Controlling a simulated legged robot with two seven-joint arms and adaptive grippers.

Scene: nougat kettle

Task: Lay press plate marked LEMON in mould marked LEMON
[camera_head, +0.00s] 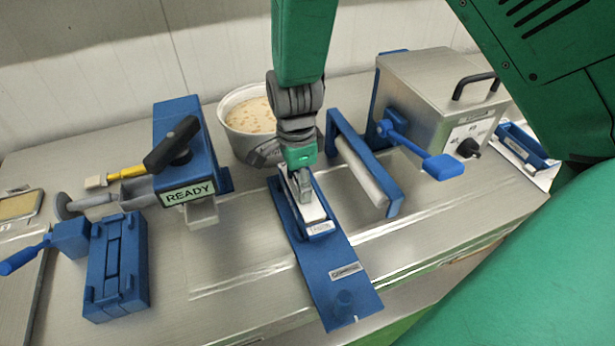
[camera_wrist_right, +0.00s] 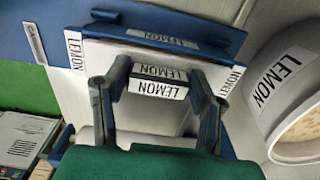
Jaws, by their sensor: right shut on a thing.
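My right gripper (camera_head: 302,190) comes down from the top of the head view. It is shut on the blue handle of the press plate marked LEMON (camera_wrist_right: 158,88). In the right wrist view, a white sheet or surface with LEMON labels (camera_wrist_right: 78,70) lies beneath and around the handle. The blue mould (camera_head: 322,233) has a LEMON label on its rim, which also shows in the right wrist view (camera_wrist_right: 210,27). The plate is over the mould; whether it touches the bottom cannot be told. My left gripper is not in view.
A blue base board (camera_head: 327,286) runs under the mould. A pot marked LEMON (camera_wrist_right: 285,90) with pale nougat stands behind. A blue roller frame (camera_head: 385,165) and a steel box (camera_head: 430,90) are right; a READY device (camera_head: 183,150) and a blue block (camera_head: 117,270) are left.

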